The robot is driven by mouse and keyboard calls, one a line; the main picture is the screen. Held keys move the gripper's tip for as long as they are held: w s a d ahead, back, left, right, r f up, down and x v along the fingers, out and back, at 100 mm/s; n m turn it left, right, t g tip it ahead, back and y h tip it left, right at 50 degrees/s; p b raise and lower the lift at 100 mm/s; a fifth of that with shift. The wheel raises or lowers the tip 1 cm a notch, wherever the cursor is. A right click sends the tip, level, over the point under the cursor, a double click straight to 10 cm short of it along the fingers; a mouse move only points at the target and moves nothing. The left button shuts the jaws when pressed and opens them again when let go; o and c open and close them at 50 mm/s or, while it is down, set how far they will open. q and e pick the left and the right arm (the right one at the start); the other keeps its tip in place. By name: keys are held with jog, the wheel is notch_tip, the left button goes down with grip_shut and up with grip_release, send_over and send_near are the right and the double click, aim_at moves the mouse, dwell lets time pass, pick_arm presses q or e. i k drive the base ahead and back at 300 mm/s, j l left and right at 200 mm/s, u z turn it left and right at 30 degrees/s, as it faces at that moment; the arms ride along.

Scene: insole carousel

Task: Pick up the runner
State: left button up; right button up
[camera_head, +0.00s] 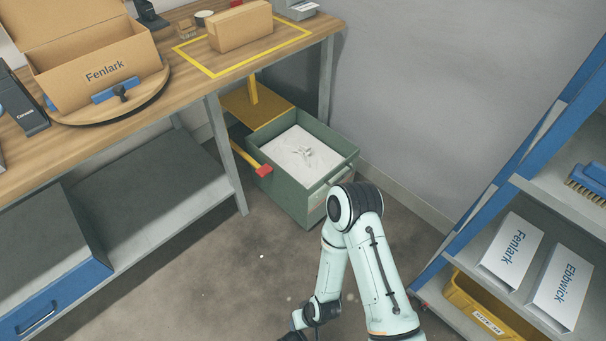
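I see no runner that I can make out in this view. An open cardboard box marked Fenlark (104,72) stands on a round wooden turntable (150,97) on the workbench; its inside is mostly hidden. One pale green arm of mine, seemingly the right, comes up from the bottom edge and bends back down. Only a dark bit of its gripper (291,336) shows at the bottom edge, so its fingers are cut off. My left gripper is out of view.
A green bin (338,168) with white contents stands on the floor beside the bench (190,112). A closed carton (240,27) lies inside a yellow outline. The blue-framed shelf at right holds white boxes Fenlark (512,250) and Ebbwick (566,285), above a yellow crate (462,293).

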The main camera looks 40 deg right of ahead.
aim_at(299, 146)
jog(key=l+z, duration=0.15)
jog(key=z, duration=1.15)
